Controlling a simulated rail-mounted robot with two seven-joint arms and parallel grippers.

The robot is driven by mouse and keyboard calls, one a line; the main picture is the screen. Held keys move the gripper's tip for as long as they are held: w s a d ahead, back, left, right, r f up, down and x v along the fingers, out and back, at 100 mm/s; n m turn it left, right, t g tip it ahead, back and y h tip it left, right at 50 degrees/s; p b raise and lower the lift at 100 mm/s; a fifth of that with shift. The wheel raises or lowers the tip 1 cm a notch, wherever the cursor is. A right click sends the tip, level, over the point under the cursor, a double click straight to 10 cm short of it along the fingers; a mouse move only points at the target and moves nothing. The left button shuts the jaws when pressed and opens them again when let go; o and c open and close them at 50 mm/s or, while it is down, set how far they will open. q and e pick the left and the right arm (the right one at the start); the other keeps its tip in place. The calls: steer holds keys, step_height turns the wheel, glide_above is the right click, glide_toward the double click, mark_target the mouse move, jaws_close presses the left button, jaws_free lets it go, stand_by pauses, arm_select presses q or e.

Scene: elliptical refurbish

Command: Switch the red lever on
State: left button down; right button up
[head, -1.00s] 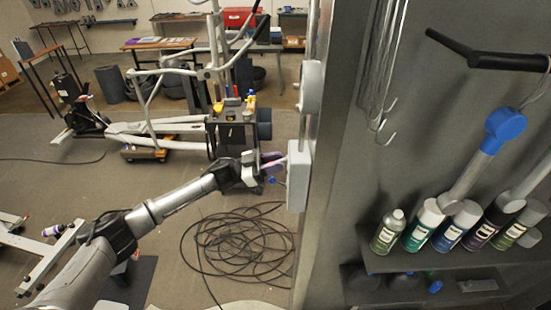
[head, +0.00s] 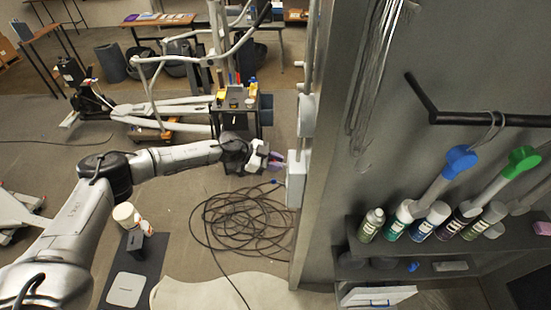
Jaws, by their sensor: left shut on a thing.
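A light grey switch box (head: 296,186) is fixed to the edge of the grey wall panel, right of the middle of the head view. My left gripper (head: 276,160) is at the upper left side of this box, with its purple-tipped fingers pointing right towards it. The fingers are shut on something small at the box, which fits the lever. The fingers hide it, and I cannot make out any red on it. My right gripper is not in view.
A coiled black cable (head: 243,222) lies on the floor below my left gripper. A cart (head: 237,117) with tools and an elliptical machine (head: 165,110) stand behind it. Spray cans (head: 430,220) stand on a shelf at right. Another grey box (head: 307,115) is above the switch box.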

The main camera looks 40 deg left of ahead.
arm_select(q)
steer(key=shift+w+r+g+y, duration=0.1)
steer(key=shift+r+g+y, duration=0.15)
steer(key=shift+g+y, duration=0.2)
steer(key=shift+d+y, duration=0.1)
steer(key=shift+y, duration=0.15)
steer(key=c, duration=1)
jaws_free()
steer(key=shift+a+r, duration=0.15)
steer(key=shift+a, duration=0.05)
steer(key=b+v, duration=0.3)
steer(key=v, duration=1)
steer(key=shift+a+r, duration=0.1)
steer(key=shift+r, duration=0.05)
